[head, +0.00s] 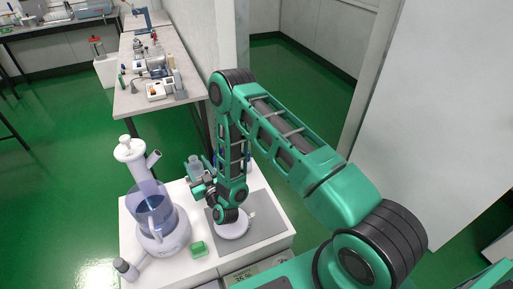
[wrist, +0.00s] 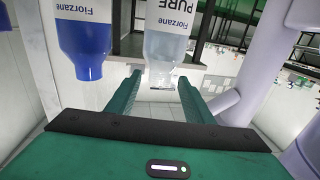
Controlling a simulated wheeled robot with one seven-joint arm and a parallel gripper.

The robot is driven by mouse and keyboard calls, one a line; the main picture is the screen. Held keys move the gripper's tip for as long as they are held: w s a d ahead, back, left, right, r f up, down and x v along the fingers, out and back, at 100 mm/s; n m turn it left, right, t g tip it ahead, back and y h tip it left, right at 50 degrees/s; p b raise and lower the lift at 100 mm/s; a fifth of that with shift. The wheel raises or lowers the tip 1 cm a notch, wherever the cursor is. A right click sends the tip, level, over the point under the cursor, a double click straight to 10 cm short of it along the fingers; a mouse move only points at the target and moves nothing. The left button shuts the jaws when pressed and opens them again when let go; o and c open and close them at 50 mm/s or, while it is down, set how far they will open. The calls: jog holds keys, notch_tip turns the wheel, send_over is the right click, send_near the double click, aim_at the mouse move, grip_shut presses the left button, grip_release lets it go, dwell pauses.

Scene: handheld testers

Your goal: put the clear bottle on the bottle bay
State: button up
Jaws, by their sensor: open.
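The clear bottle (wrist: 166,48), with a white label reading PURE, stands out in the wrist view just beyond and between the fingertips. My gripper (wrist: 160,78) is open, its two green fingers apart, with visible space between them and the bottle's sides. I cannot tell whether either finger touches it. In the head view, my gripper (head: 200,188) is low over the white worktop, partly hidden by my wrist. I cannot identify the bottle bay in either view.
A blue bottle (wrist: 88,45) stands left of the clear one in the wrist view. A large lilac blender-like vessel (head: 158,222), a green block (head: 198,248) and a small capped bottle (head: 125,268) stand on the worktop. A grey mat (head: 268,220) lies right of them.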

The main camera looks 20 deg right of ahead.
jog(key=shift+w, duration=0.1)
jog(key=shift+w+r, duration=0.25)
jog(key=shift+r, duration=0.05)
jog(key=w+r, duration=0.1)
jog(key=w+d+r+n+g+y, duration=0.1)
jog(key=r, duration=0.1)
jog(key=w+d+r+n+g, duration=0.1)
jog(key=w+r, duration=0.1)
jog(key=shift+r+y, duration=0.15)
jog(key=shift+y, duration=0.15)
jog(key=s+d+r+g+h, duration=0.2)
jog(key=d+r+g, duration=0.3)
jog(key=d+r, duration=0.6)
jog(key=s+d+r+m+g+h, duration=0.2)
jog(key=s+d+r, duration=0.1)
jog(key=s+d, duration=0.45)
jog(key=s+d+r+m+g+h, duration=0.1)
jog(key=s+d+r+g, duration=0.15)
jog(key=s+d, duration=0.5)
jog(key=s+d+r+m+g, duration=0.2)
jog(key=s, duration=0.8)
jog(key=s+d+r+m+g, duration=0.2)
jog(key=s+r, duration=0.1)
jog(key=s, duration=0.7)
jog(key=s+d+r+m+g, duration=0.2)
jog(key=s+m, duration=0.1)
jog(key=s, duration=0.7)
jog(key=shift+s+d+r+y, duration=0.3)
jog(key=shift+r+y, duration=0.1)
